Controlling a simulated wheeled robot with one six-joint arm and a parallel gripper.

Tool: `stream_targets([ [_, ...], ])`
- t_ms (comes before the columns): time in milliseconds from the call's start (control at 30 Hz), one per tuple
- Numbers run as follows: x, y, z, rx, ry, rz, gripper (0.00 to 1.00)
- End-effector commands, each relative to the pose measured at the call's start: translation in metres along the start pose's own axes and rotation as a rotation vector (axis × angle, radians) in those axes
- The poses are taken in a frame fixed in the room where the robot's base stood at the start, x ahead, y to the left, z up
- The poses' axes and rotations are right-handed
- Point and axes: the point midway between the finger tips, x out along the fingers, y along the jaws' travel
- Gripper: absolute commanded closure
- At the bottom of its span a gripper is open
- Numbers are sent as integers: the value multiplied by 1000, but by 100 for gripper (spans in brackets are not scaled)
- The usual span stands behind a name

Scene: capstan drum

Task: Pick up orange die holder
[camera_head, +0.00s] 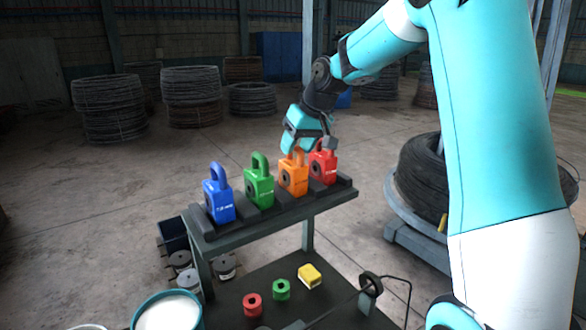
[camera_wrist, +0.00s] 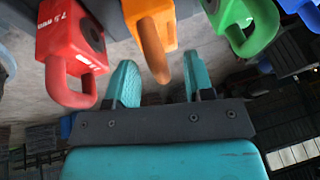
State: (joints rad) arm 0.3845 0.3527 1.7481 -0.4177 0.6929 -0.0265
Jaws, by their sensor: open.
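The orange die holder (camera_head: 293,176) stands upright on the dark rack shelf, between the green die holder (camera_head: 259,186) and the red die holder (camera_head: 323,166). My gripper (camera_head: 309,148) is at its handle, partly covering it in the head view. In the wrist view, the open teal fingers of my gripper (camera_wrist: 160,88) are on either side of the handle of the orange die holder (camera_wrist: 152,40), with gaps visible. Its lower body is cut off by the top edge there.
The red die holder (camera_wrist: 72,45) is close to one finger, and the green one (camera_wrist: 243,22) is beyond the other. A blue die holder (camera_head: 219,196) stands at the rack's left end. A lower table (camera_head: 235,285) holds small red, green and yellow parts.

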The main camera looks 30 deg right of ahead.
Motion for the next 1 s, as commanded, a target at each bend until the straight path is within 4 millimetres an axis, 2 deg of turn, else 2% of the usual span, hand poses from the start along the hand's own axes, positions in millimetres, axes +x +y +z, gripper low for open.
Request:
stream_targets([
  [267,5,0,0,-1,2,0,52],
  [467,4,0,0,-1,2,0,96],
  [500,4,0,0,-1,2,0,100],
  [867,1,-1,-3,-3,8,1,100],
  [1000,-7,-2,-6,-4,10,1,100],
])
